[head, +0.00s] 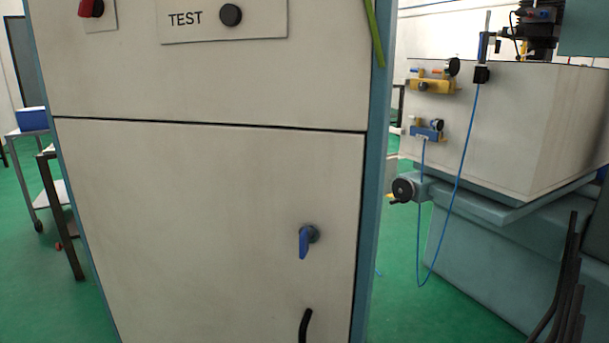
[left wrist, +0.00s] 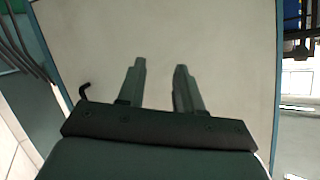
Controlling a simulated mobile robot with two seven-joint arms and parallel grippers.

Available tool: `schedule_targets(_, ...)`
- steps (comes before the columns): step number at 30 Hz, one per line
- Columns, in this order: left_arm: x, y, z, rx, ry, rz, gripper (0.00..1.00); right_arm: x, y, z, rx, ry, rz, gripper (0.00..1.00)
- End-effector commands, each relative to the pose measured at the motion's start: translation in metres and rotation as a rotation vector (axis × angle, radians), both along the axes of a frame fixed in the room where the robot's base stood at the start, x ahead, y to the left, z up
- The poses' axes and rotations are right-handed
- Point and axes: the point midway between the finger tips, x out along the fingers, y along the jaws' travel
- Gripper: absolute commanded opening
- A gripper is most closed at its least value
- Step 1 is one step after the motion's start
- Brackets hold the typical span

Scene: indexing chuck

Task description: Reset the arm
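My left gripper (left wrist: 160,66) shows in the left wrist view. Its two fingers are apart with nothing between them, in front of a plain pale panel (left wrist: 90,30). Neither of my grippers shows in the head view, and my right gripper is in no view. In the head view a large pale cabinet (head: 200,220) with blue edges fills the left and middle. It carries a blue turn handle (head: 304,241), a black curved handle (head: 305,326) at the lower edge and a black button (head: 231,15) beside the word TEST.
A pale machine block (head: 490,120) on a blue-green base (head: 480,260) stands at the right, with small valves and a hanging blue hose (head: 460,170). A trolley with a blue box (head: 33,119) stands at the far left. Green floor (head: 400,300) shows between cabinet and machine.

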Motion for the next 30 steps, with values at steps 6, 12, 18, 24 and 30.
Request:
schedule_targets(6, -0.074, -0.056, -0.058, -0.331, 0.305, 0.144, 0.35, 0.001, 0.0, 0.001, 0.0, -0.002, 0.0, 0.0)
schedule_targets(12, -0.086, -0.062, -0.028, -0.367, 0.345, 0.166, 0.35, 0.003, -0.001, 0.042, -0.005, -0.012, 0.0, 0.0)
schedule_targets(18, -0.087, -0.058, 0.012, -0.355, 0.337, 0.17, 0.35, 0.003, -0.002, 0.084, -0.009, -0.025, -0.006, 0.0)
schedule_targets(24, -0.09, -0.053, 0.05, -0.341, 0.331, 0.174, 0.35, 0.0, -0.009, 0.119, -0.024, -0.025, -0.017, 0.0)
schedule_targets(30, -0.092, -0.051, 0.065, -0.333, 0.326, 0.175, 0.35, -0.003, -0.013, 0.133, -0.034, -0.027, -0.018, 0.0)
